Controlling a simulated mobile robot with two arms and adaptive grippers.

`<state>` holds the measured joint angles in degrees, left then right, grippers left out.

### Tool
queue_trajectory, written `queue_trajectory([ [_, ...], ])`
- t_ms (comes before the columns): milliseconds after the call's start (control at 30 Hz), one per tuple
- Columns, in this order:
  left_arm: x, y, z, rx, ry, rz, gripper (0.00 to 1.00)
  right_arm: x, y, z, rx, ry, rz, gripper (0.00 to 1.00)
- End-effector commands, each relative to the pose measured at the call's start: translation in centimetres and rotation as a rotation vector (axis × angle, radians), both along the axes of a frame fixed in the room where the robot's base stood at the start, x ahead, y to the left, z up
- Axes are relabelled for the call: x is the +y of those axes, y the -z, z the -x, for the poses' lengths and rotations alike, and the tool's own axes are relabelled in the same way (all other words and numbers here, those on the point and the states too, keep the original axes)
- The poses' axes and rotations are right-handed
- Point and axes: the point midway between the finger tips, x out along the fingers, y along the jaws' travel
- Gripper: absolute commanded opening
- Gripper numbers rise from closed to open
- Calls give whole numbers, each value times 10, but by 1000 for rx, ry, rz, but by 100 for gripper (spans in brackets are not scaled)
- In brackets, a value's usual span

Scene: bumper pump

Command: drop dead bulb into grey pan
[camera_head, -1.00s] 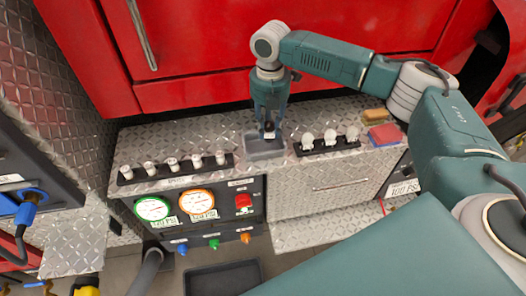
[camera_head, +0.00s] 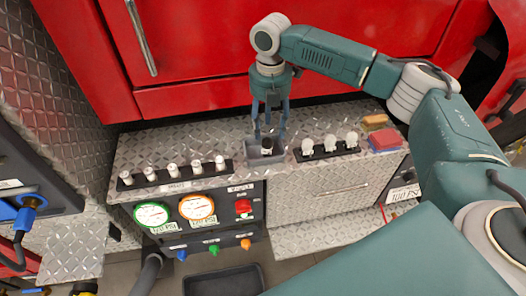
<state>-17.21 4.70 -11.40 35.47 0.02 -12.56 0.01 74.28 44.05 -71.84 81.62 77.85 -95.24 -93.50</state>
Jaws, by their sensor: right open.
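The grey pan (camera_head: 252,158) sits on the diamond-plate bumper top, between two black strips. My right gripper (camera_head: 269,140) points down over the pan with its two fingers spread apart. The dead bulb (camera_head: 267,147), a small piece with a dark part and a paler part, shows between and below the fingertips, within the pan's outline. It appears free of both fingers; whether it rests on the pan's floor is too small to tell. My left gripper is not in view.
A black strip with several white bulbs (camera_head: 331,145) stands right of the pan. Another strip with several pale pieces (camera_head: 172,171) stands left. A red-and-blue block (camera_head: 384,140) and a tan sponge (camera_head: 375,121) lie at the right. Gauges (camera_head: 197,207) face the front; red panels rise behind.

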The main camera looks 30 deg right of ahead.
Motion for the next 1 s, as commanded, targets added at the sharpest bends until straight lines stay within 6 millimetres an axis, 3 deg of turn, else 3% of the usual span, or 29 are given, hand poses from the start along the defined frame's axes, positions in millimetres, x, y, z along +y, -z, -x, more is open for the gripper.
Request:
queue_trajectory([
  [200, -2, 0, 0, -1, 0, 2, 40, 0, -49, -1, -4, 0, 0, 48],
  [400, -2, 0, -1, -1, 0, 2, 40, 0, -79, -1, -1, 0, 0, 48],
  [600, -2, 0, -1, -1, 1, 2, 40, 0, -89, 0, 1, 0, -1, 48],
  [1000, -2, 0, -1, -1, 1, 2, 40, 1, -88, 0, 1, 0, 1, 48],
])
